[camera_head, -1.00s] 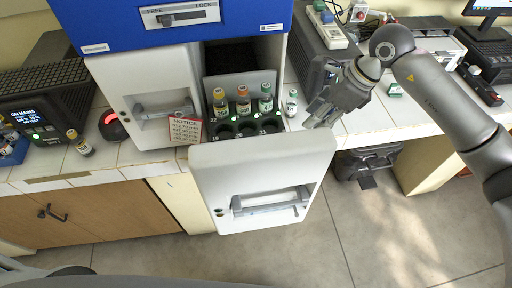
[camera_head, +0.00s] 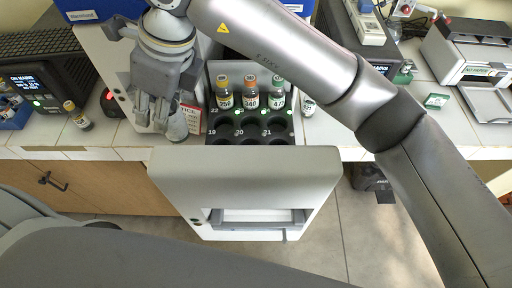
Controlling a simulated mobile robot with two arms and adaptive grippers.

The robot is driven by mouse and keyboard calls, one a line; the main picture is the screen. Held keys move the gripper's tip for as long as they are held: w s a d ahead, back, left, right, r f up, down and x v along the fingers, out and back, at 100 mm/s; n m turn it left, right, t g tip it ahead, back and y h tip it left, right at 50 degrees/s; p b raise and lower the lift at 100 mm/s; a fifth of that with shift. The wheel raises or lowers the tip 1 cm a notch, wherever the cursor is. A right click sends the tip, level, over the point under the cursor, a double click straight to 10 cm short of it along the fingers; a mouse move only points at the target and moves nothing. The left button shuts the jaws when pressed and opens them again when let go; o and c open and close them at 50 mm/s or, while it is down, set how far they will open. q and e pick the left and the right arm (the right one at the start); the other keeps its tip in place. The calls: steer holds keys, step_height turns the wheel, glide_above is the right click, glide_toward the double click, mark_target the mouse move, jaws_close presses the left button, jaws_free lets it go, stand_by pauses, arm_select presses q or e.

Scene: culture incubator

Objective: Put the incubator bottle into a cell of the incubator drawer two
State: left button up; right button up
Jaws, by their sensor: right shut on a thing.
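My right gripper (camera_head: 158,118) is at the upper left, in front of the closed drawer beside the open one. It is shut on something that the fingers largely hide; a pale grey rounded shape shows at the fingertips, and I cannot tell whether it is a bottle. Three labelled bottles, yellow-capped (camera_head: 224,95), orange-capped (camera_head: 250,95) and green-capped (camera_head: 277,95), stand at the back; the nearer cells look empty. My left gripper is not in view.
A small bottle (camera_head: 78,116) stands on the left counter by a black device (camera_head: 40,85). Another white-labelled bottle (camera_head: 308,104) stands right of the drawer. A notice card (camera_head: 190,118) is behind the right gripper. My right arm crosses above the right counter.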

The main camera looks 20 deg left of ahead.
steer(key=shift+d, duration=0.2)
steer(key=w+d+f+p, duration=0.2)
steer(key=d, duration=0.1)
steer(key=w+d+f+p, duration=0.2)
steer(key=d+f, duration=0.1)
steer(key=w+d+f+p, duration=0.2)
steer(key=d+f, duration=0.1)
steer(key=d, duration=0.1)
steer(key=shift+w+d+f, duration=0.1)
steer(key=shift+w, duration=0.05)
steer(key=f+p, duration=0.1)
steer(key=f, duration=0.1)
steer(key=d+f+p, duration=0.1)
steer(key=shift+w+f+p, duration=0.25)
steer(key=shift+w+p, duration=0.1)
steer(key=shift+f, duration=0.55)
steer(key=shift+f, duration=0.1)
